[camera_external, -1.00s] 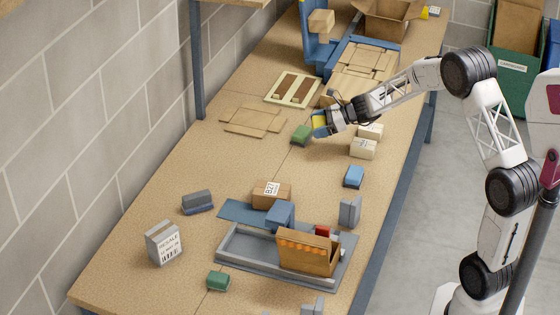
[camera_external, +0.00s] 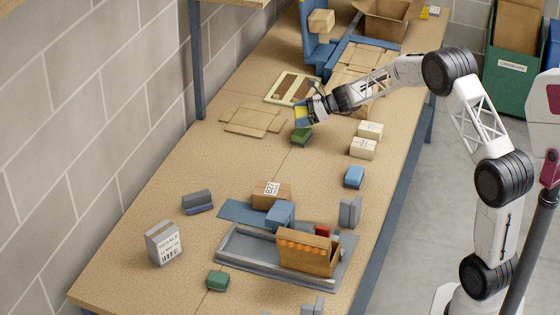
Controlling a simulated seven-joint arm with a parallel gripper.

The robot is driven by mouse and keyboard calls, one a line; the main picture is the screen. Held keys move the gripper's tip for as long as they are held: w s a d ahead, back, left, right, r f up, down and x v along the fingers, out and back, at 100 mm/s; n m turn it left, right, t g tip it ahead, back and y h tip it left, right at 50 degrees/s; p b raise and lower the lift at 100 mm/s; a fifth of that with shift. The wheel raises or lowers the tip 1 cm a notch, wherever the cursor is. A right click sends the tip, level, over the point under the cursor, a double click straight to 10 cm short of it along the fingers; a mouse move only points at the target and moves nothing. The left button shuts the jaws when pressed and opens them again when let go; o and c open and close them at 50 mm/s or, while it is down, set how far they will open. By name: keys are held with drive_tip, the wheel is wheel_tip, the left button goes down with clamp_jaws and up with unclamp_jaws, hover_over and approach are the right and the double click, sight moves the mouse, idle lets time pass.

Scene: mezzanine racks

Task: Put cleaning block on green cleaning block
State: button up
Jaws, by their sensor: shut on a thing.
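A green cleaning block (camera_external: 301,136) lies on the workbench just below the held block in the picture. I cannot tell whether the two blocks touch. The gripper hides some of the green block's upper side. A second green block (camera_external: 218,281) lies alone near the bench's front edge.
Two cream boxes (camera_external: 364,149) and a blue block (camera_external: 353,177) stand to the right on the workbench (camera_external: 190,245). Flat cardboard pieces (camera_external: 250,122) lie to the left. A grey tray (camera_external: 240,262) with a tan box (camera_external: 308,258) is nearer the front.

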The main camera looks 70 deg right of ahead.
drive_tip(key=shift+f, duration=0.1)
drive_tip(key=shift+f, duration=1.65)
drive_tip(key=shift+f, duration=0.15)
drive_tip(key=o, duration=0.7)
drive_tip(key=shift+r, duration=0.2)
drive_tip(key=v, duration=1.2)
